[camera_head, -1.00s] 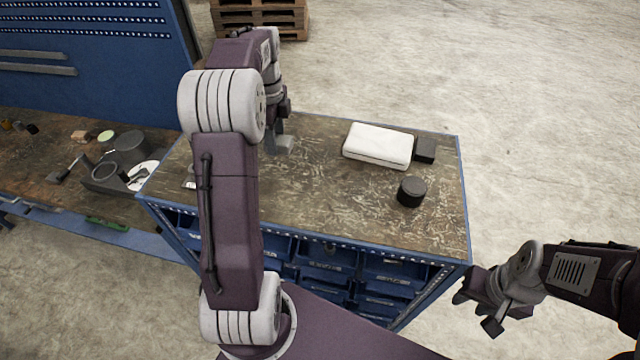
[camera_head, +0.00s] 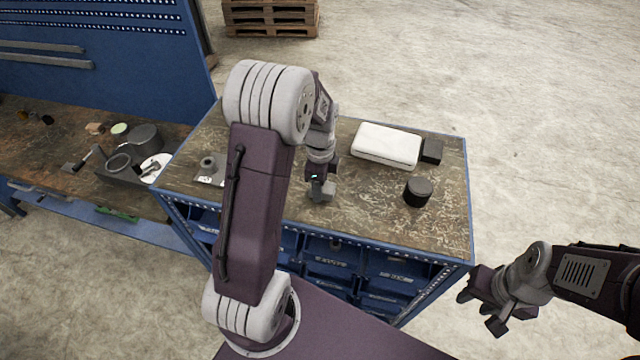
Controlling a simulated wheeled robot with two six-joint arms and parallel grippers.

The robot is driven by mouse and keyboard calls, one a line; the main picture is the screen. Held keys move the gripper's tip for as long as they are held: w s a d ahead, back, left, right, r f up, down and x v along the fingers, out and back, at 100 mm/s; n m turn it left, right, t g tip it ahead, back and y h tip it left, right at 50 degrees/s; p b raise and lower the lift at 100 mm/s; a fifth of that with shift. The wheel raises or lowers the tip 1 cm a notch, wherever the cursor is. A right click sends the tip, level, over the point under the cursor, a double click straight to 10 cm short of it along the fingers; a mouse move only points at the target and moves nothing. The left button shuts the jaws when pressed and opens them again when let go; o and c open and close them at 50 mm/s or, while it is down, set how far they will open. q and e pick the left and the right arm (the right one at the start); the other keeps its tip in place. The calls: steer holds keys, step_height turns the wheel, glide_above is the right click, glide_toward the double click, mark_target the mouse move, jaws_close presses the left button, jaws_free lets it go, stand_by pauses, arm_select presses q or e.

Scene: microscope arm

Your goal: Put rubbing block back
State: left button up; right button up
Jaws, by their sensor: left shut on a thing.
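My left gripper (camera_head: 318,190) is over the middle of the workbench top, pointing down, low near the surface. It is shut on a small light grey block (camera_head: 324,191), which may be the rubbing block; the fingers partly hide it. I cannot tell whether the block touches the bench. My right gripper (camera_head: 480,311) is open and empty off the bench's front right corner, above the floor.
A white case (camera_head: 386,145), a black block (camera_head: 432,151) and a black round container (camera_head: 417,192) stand at the bench's right. A grey plate with a round piece (camera_head: 208,168) lies left. A lower side bench (camera_head: 60,150) holds dishes and tools. The bench's front middle is clear.

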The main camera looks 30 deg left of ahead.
arm_select(q)
steer(key=shift+w+f, duration=0.1)
steer(key=shift+w, duration=0.05)
steer(key=shift+f, duration=0.15)
steer(key=o, duration=1.3)
